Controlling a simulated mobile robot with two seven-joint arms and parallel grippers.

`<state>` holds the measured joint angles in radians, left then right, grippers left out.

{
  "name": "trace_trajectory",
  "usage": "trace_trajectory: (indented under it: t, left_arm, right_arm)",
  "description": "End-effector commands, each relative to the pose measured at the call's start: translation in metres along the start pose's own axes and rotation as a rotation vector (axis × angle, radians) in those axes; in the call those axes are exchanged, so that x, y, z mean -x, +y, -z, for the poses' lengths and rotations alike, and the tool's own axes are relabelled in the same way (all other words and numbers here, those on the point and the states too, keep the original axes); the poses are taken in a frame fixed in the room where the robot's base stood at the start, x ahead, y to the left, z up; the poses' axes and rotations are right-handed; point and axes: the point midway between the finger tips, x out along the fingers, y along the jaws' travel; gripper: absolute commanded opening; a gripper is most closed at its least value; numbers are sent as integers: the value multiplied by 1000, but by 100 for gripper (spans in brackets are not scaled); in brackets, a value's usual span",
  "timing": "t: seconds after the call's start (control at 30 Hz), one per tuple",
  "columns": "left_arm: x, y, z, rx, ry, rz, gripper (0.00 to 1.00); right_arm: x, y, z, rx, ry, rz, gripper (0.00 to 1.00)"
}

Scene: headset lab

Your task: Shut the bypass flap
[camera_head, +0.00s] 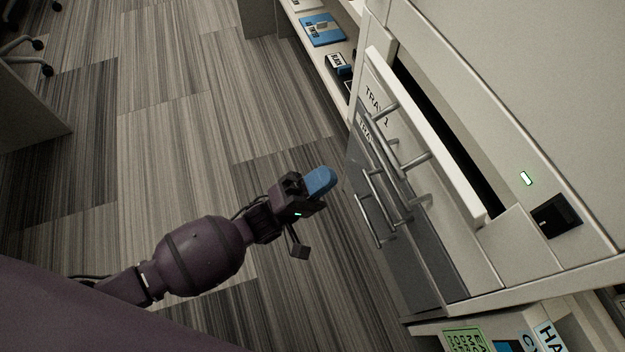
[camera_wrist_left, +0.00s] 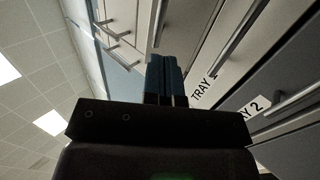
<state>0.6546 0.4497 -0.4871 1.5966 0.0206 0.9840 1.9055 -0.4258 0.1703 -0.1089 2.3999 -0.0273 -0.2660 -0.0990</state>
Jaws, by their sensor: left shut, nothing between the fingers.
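A large pale office machine (camera_head: 570,90) stands at the right in the head view. Near its top, a white panel (camera_head: 425,135) stands out from the body with a long dark gap behind it. Whether this is the bypass flap or the top of the TRAY 1 front, I cannot tell. My left gripper (camera_head: 322,181) has blue fingers, shut and empty, in front of the tray fronts and apart from them. In the left wrist view the shut fingers (camera_wrist_left: 165,78) point along the machine's front, beside the TRAY 1 label (camera_wrist_left: 203,90). My right gripper is not in view.
Metal bar handles (camera_head: 380,205) stick out from the grey tray fronts beside my left gripper. A shelf with a blue box (camera_head: 322,30) lies beyond.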

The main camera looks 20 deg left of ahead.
Motion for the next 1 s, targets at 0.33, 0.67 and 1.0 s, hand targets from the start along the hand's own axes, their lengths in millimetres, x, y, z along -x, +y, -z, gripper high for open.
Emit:
trace_trajectory:
  t: [0.33,0.67,1.0]
  left_arm:
    - [-60,-1,0,0,2,-1,0]
    - [-88,-1,0,-1,2,1,0]
    - [-90,0,0,-1,1,2,0]
  right_arm:
    - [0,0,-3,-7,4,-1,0]
    - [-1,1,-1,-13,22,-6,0]
    - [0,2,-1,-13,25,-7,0]
